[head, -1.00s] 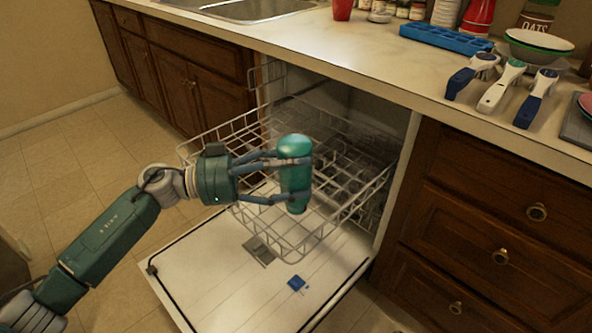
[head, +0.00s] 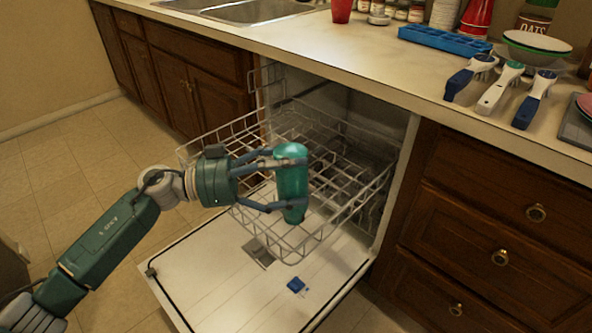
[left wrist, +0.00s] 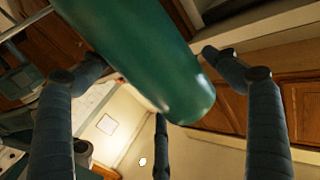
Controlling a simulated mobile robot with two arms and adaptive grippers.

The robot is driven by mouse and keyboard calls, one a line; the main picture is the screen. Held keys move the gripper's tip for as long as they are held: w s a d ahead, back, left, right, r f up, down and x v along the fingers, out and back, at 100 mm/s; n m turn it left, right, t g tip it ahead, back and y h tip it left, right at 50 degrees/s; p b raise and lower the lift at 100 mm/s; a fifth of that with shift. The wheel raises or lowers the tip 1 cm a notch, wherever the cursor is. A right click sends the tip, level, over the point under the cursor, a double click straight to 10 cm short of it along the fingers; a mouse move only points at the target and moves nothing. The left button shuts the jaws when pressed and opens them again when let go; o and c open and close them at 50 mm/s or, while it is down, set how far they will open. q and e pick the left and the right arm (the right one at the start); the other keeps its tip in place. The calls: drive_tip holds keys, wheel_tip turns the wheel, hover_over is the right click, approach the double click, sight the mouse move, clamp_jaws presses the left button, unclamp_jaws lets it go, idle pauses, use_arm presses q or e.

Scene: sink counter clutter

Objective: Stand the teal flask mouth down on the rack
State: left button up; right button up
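The teal flask (head: 292,184) is held nearly upright above the pulled-out wire dishwasher rack (head: 220,131). Its lighter, rounded end is up and its darker end is down; I cannot make out the mouth. My left gripper (head: 284,180) comes from the left and is shut around the flask's middle, with fingers above and below. In the left wrist view the flask (left wrist: 150,55) fills the top middle between the fingers, its rounded end toward the lower right. My right gripper is not in view.
The dishwasher door (head: 225,285) lies open below the rack, with a blue piece (head: 296,285) on it. The counter above holds a blue tray (head: 445,40), several handled tools (head: 498,88), stacked bowls (head: 537,45) and a red cup (head: 341,11). The rack looks empty.

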sight(282, 192)
use_arm(q)
drive_tip(key=shift+n+y, duration=0.3)
drive_tip(key=shift+n, duration=0.2)
drive_tip(key=f, duration=0.5)
drive_tip(key=shift+s, duration=0.35)
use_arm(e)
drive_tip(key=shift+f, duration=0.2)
use_arm(q)
drive_tip(key=shift+s+a+r, duration=0.1)
drive_tip(key=shift+a, duration=0.45)
drive_tip(key=a+r+m, duration=0.1)
drive_tip(key=a+r, duration=0.3)
drive_tip(key=a, duration=0.6)
drive_tip(key=shift+s+a+r, duration=0.15)
drive_tip(key=shift+s+a, duration=0.25)
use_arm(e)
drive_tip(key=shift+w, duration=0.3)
